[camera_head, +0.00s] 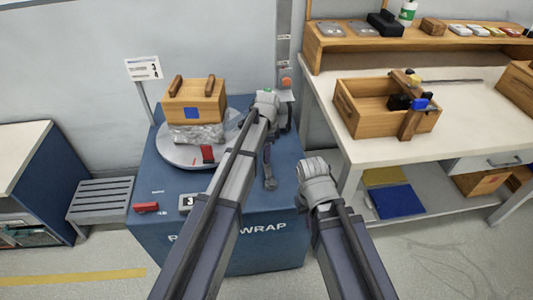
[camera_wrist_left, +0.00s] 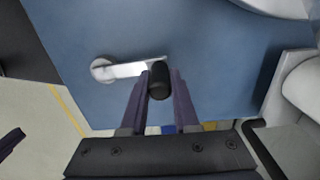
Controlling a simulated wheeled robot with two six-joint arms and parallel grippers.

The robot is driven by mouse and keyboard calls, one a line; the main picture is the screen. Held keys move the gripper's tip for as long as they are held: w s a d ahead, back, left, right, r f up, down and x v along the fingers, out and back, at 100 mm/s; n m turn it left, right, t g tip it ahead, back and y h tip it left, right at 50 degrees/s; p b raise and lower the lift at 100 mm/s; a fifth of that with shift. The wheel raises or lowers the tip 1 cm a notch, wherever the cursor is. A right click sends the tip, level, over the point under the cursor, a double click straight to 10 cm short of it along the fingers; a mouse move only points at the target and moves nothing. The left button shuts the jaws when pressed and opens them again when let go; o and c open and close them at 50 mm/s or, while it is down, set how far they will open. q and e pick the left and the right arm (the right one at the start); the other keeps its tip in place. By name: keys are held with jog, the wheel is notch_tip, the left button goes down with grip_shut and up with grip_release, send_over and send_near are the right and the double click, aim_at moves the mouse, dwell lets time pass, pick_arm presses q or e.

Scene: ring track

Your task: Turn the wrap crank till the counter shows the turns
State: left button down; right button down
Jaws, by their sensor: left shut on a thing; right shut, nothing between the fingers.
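The wrap crank shows in the left wrist view as a pale metal arm (camera_wrist_left: 130,69) on a round hub, with a black knob (camera_wrist_left: 160,82) at its end. My left gripper (camera_wrist_left: 161,74) is shut on that knob, with one finger on each side. In the head view its fingers are hidden by my own arm and wrist. The counter (camera_head: 187,202) sits on the blue wrap machine's top near the front and appears to show 3. A sign (camera_head: 144,68) on a post behind also appears to show 3. My right gripper (camera_head: 315,180) is shut and empty, right of the machine.
A wooden box (camera_head: 190,103) over clear-wrapped goods stands on the round turntable (camera_head: 178,156). A workbench (camera_head: 385,150) with an open wooden crate (camera_head: 365,126) stands at the right, and a slatted grey bench (camera_head: 100,198) at the left.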

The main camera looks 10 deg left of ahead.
pick_arm(q)
jog(key=shift+w, duration=0.1)
jog(key=c, duration=0.7)
grip_release()
jog(key=shift+o, duration=0.2)
notch_tip(320, 180, up, 8)
jog(key=p, duration=0.8)
jog(key=shift+f, duration=0.1)
jog(key=shift+d, duration=0.1)
jog(key=s+d+r+n+p, duration=0.1)
jog(key=s+r+n+p, duration=0.2)
jog(key=s, duration=0.5)
jog(key=s+d+r+n+p, duration=0.1)
jog(key=s+r+n+p, duration=0.2)
jog(key=s, duration=0.6)
jog(key=s+d+r+n+y+p, duration=0.1)
jog(key=s+r+n+p, duration=0.3)
jog(key=s, duration=0.4)
jog(key=shift+s+d+r+n, duration=0.2)
jog(key=shift+s+d+n, duration=0.15)
jog(key=shift+d+n, duration=0.25)
